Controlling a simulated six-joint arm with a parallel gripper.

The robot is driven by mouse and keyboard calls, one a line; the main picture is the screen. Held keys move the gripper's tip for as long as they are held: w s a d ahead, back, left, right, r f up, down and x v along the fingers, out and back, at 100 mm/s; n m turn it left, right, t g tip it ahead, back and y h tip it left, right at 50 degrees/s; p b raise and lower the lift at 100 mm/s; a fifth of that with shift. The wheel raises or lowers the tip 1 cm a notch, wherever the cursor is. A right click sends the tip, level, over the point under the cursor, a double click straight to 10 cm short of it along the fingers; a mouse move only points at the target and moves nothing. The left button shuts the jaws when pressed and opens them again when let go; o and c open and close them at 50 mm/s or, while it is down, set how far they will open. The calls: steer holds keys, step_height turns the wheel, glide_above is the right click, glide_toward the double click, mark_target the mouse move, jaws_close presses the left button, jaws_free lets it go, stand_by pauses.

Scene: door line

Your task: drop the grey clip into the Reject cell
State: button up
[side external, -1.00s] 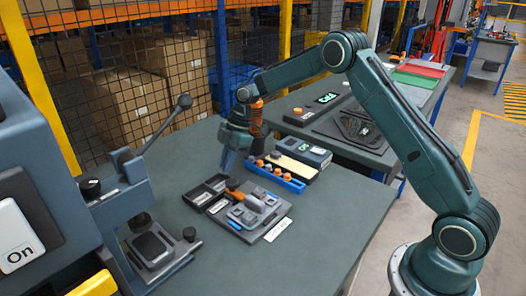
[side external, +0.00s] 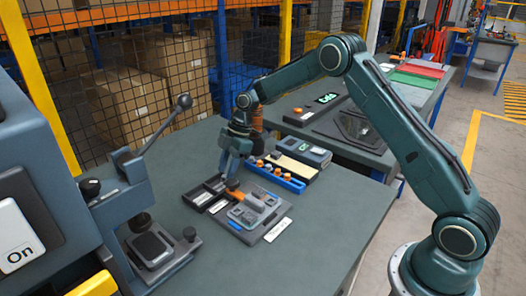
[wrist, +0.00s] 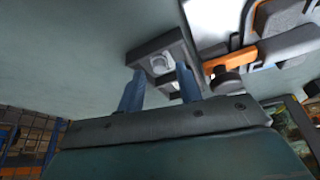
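My gripper (side external: 228,172) hangs just above the back end of a dark compartment tray (side external: 203,199). Its two blue fingers show spread apart in the wrist view (wrist: 160,90), with no clip clearly seen between them. Beyond the fingertips is a dark walled cell of the tray (wrist: 138,58) with a pale grey piece (wrist: 160,65) inside; I cannot tell whether this is the grey clip. Which cell is Reject cannot be read.
A blue bin of orange-topped parts (side external: 288,183) stands behind. A lever press (side external: 150,245) is at left. The front right table is clear.

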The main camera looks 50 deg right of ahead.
steer(key=shift+r, duration=0.15)
steer(key=v, duration=1.3)
steer(key=shift+r, duration=0.25)
steer(key=shift+d, duration=0.1)
steer(key=shift+s, duration=0.1)
